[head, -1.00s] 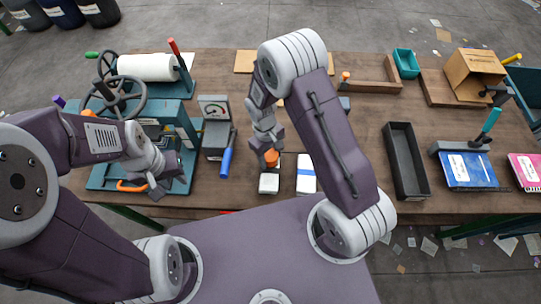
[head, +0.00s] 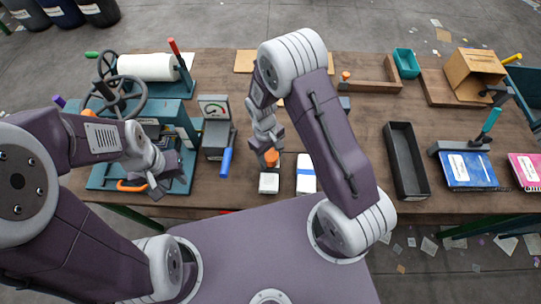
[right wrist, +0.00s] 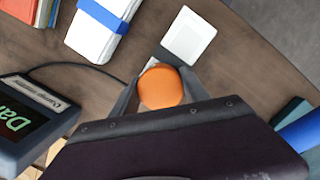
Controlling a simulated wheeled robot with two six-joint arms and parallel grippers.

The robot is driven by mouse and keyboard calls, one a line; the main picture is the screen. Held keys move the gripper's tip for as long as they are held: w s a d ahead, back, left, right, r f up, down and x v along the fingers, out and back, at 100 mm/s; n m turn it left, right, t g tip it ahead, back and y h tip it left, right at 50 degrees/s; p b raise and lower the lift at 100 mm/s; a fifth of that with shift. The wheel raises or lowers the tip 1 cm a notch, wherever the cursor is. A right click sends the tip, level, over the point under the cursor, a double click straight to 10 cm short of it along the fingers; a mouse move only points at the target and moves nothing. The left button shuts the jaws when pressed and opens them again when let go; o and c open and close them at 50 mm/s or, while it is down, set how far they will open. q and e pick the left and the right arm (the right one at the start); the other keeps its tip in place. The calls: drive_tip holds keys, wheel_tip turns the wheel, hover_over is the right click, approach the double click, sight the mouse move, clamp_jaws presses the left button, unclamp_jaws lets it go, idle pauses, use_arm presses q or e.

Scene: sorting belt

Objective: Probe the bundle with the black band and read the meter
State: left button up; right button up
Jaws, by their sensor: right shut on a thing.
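My right gripper (head: 267,155) is shut on the orange-knobbed probe (right wrist: 160,87), above a white bundle (head: 269,183). The bundle shows partly in the right wrist view (right wrist: 188,38); the probe and gripper cover its near part. I cannot make out its band clearly or whether the tip touches it. A meter (right wrist: 22,130) with a dark screen and green letters beginning "Da" is cut off at the left of that view. A dark cable runs from it towards the probe. My left gripper (head: 162,180) is open and empty by the teal press.
A white bundle with a blue band (head: 306,172) lies close beside the probed one. A dial gauge (head: 214,108) and blue handle (head: 226,162) lie left. A black tray (head: 406,160) stands right of my arm. A red thing (right wrist: 18,8) is cut off in the wrist view.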

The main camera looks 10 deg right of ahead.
wheel_tip(320, 180, up, 8)
drive_tip(key=p, duration=0.7)
idle(1.2)
